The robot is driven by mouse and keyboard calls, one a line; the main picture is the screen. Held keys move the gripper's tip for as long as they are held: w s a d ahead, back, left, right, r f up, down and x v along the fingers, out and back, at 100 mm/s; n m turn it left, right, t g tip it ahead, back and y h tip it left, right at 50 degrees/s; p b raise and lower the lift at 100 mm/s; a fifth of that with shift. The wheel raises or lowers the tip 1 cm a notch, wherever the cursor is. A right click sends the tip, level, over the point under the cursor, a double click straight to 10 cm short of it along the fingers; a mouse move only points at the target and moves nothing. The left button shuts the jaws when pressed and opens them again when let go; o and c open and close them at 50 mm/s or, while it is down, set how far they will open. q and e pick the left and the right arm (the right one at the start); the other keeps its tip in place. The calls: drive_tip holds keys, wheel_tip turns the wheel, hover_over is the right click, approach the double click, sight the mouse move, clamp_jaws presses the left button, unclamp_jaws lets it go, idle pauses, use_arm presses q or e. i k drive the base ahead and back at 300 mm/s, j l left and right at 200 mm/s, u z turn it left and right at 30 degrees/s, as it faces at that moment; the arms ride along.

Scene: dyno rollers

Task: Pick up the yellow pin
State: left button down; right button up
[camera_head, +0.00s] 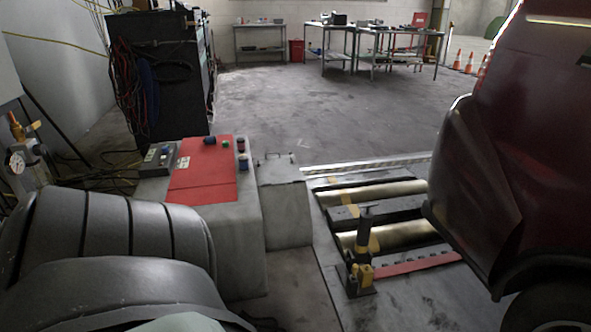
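A small yellow piece (362,272), which may be the yellow pin, is at the base of a dark upright post (364,230). The post stands on the floor at the near end of the metal rollers, right of centre. The piece is too small to tell its exact shape or how it sits in the base. A red bar with holes (418,264) lies on the floor just right of it. Neither of my grippers is in view.
A dark red vehicle (535,150) fills the right side, beside the rollers (385,238). A grey cabinet with a red top panel (205,180) stands left of centre. A black cable rack (160,80) is behind it. Open floor (320,110) lies beyond, with tables at the back.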

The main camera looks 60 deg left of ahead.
sight(356, 267)
drive_tip(key=u, duration=1.35)
